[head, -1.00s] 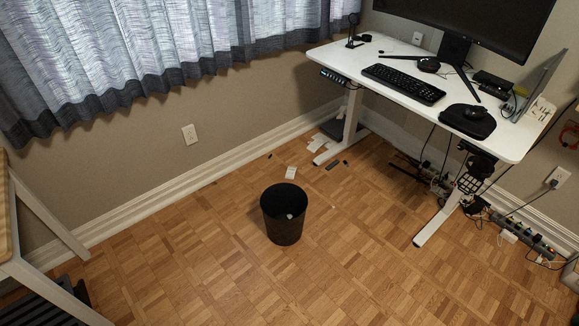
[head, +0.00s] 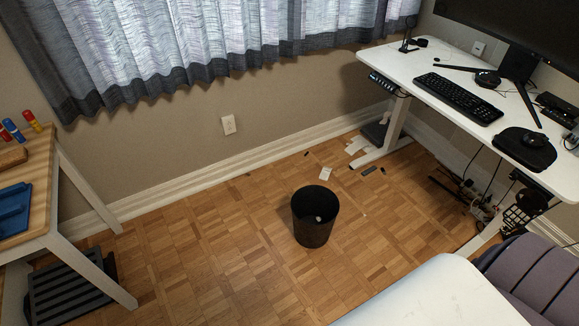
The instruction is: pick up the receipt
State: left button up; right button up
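A small white paper (head: 325,173) lies on the wooden floor just behind the black bin; it may be the receipt, but no print is readable. More white papers (head: 356,145) lie near the foot of the desk, and I cannot tell if one of them is a receipt. Neither of my grippers is in view.
The black bin (head: 315,217) stands on open floor with something white inside. A white standing desk (head: 440,75) is at right, small dark items (head: 369,170) by its foot. A wooden table (head: 40,168) is at left. A white surface (head: 440,295) and purple-grey chair (head: 535,275) fill the lower right.

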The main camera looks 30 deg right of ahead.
aim_at(324, 172)
jog(key=i+l+u, duration=0.3)
jog(key=l, duration=0.4)
jog(key=l+u, duration=0.35)
jog(key=l, duration=0.3)
jog(key=l+u, duration=0.3)
jog(key=l, duration=0.45)
jog(key=i, duration=0.05)
